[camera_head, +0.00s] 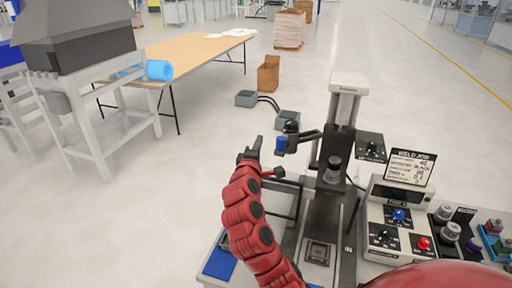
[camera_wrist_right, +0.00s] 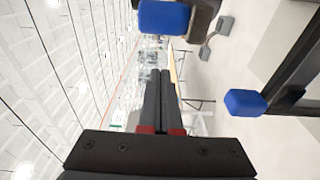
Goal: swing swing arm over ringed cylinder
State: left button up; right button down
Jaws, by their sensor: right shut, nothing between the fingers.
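The swing arm (camera_head: 308,135) is a dark bar reaching left from the grey machine column, with a blue tip (camera_head: 281,143) at its outer end. My right gripper (camera_head: 257,145) is just left of that tip, apart from it, on the red arm. In the right wrist view my right gripper's fingers (camera_wrist_right: 160,85) are shut together and empty; a blue block (camera_wrist_right: 163,17) shows above them and another blue end (camera_wrist_right: 245,103) on a black bar to the right. My left gripper is out of view.
A control panel (camera_head: 399,221) with knobs and a red button stands right of the machine, below a WELD JOB sign (camera_head: 410,167). Several small cylinders stand at far right. A blue tray (camera_head: 219,264) is at lower left. Open floor lies left of the gripper.

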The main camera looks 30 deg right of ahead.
jog(key=s+d+p, duration=0.2)
jog(key=s, duration=0.1)
jog(key=shift+s, duration=0.2)
jog(key=shift+f, duration=0.1)
dwell(0.3)
